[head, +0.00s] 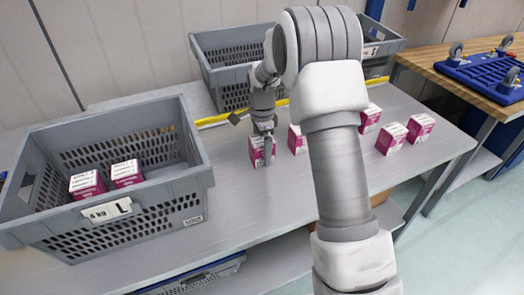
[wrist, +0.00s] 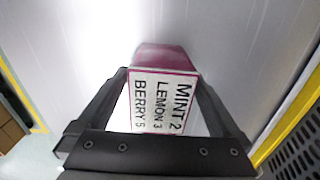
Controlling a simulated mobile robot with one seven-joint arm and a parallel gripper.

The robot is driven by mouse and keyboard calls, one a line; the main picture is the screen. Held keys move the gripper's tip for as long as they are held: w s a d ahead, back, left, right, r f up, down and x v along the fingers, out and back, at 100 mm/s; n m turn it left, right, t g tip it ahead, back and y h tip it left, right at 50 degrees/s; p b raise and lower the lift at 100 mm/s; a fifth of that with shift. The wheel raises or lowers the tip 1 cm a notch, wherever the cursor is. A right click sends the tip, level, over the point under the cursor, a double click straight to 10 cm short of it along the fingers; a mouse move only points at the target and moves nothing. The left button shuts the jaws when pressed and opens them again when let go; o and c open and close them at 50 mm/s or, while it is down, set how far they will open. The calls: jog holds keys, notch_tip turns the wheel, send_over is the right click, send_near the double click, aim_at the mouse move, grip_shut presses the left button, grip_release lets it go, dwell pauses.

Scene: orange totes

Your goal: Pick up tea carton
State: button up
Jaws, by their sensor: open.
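A pink and white tea carton (head: 256,154) stands on the grey table, below and between the fingers of my gripper (head: 265,139). In the wrist view the carton (wrist: 163,105) shows its white labelled top, reading MINT, LEMON and BERRY, with a pink side beyond. My gripper (wrist: 162,80) is open, with one finger on each side of this carton. I cannot tell whether the fingers touch it.
More cartons (head: 391,138) stand at the table's right, partly behind my arm. A grey tote (head: 150,215) at left holds two cartons (head: 126,174). Another grey tote (head: 228,62) stands behind a yellow strip. A wooden table (head: 462,85) with a blue tray is at right.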

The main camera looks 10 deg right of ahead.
jog(key=shift+f, duration=0.15)
grip_shut()
dwell(0.4)
